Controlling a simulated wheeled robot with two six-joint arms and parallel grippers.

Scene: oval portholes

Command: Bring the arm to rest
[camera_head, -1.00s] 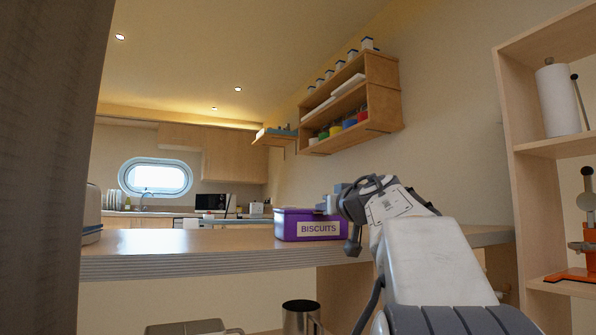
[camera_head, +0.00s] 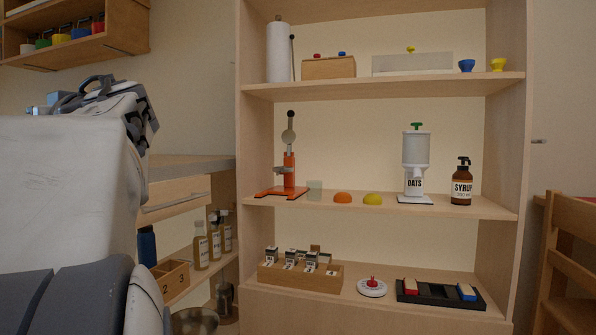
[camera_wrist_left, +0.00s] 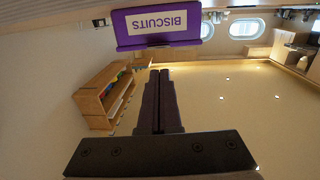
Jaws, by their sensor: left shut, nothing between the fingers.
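My left arm (camera_head: 70,190) fills the left side of the head view, white and grey, with its wrist raised at the upper left. My left gripper (camera_wrist_left: 160,72) shows in the left wrist view with its two dark fingers shut together and nothing between them. A purple box labelled BISCUITS (camera_wrist_left: 122,28) appears upside down beyond the fingertips in that view, apart from them. The box is not in the head view. My right gripper is not in view.
A wooden shelf unit (camera_head: 244,160) holds an orange press (camera_head: 289,170), an oats dispenser (camera_head: 416,160), a syrup bottle (camera_head: 461,182) and small items. A counter (camera_head: 190,163) lies behind my arm. A wooden chair (camera_head: 567,240) stands at the right edge.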

